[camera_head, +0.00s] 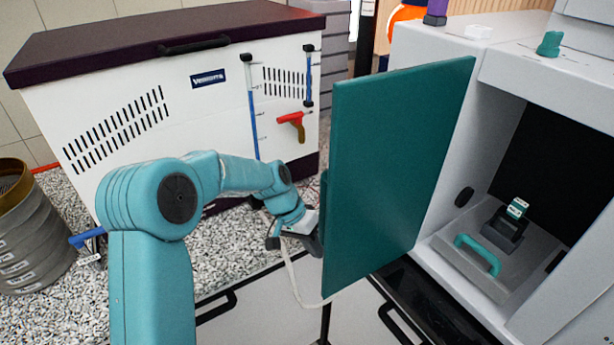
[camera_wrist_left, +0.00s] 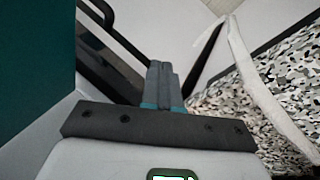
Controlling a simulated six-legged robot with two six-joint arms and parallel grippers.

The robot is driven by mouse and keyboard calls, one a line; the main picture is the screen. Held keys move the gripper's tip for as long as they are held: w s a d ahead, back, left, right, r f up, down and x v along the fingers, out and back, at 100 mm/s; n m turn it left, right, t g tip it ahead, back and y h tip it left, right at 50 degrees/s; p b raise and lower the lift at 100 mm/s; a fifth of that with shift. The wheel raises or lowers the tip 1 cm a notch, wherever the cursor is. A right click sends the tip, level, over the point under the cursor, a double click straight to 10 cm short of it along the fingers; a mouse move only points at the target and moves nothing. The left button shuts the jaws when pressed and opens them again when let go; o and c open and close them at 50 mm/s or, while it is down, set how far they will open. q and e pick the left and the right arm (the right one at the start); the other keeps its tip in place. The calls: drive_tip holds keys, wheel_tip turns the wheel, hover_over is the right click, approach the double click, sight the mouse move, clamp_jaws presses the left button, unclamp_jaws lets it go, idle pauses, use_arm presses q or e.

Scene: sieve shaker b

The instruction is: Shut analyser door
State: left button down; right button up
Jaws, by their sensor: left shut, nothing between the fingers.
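The analyser door (camera_head: 392,170) is a flat teal panel that stands wide open, swung out to the left of the analyser (camera_head: 440,110). Inside the open chamber I see a grey drawer with a teal handle (camera_head: 477,254) and a small holder with a teal and white piece (camera_head: 517,208). My left gripper (camera_head: 318,240) is at the outer left side of the door, low near its free edge, with its tips partly hidden by the panel. In the left wrist view its fingers (camera_wrist_left: 163,85) are together and empty, and the teal door (camera_wrist_left: 35,65) fills the left edge. I cannot tell whether they touch. My right gripper is not in view.
A white cabinet with a dark top (camera_head: 180,40) stands behind my left arm. A stack of sieves (camera_head: 30,240) is at the far left. White drawers with black handles (camera_head: 400,325) lie below the door. Small items sit on top of the analyser.

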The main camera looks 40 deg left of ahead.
use_arm(q)
drive_tip(key=s+a+r+m+h+p, duration=0.1)
drive_tip(key=s+a+r, duration=0.15)
drive_tip(key=r, duration=0.75)
drive_tip(key=s+a+r+m+t+p, duration=0.1)
drive_tip(key=s+a+r+m, duration=0.15)
drive_tip(key=r, duration=0.75)
drive_tip(key=s+a+r+m+h+p, duration=0.1)
drive_tip(key=s+a+r+p, duration=0.15)
drive_tip(key=r, duration=0.85)
drive_tip(key=d+r+x, duration=0.1)
drive_tip(key=x, duration=1.1)
drive_tip(key=shift+s+d, duration=0.15)
drive_tip(key=shift+d, duration=0.3)
drive_tip(key=shift+s+d+n+y, duration=0.1)
drive_tip(key=shift+n+y, duration=0.15)
drive_tip(key=shift+y, duration=0.05)
drive_tip(key=shift+d, duration=0.1)
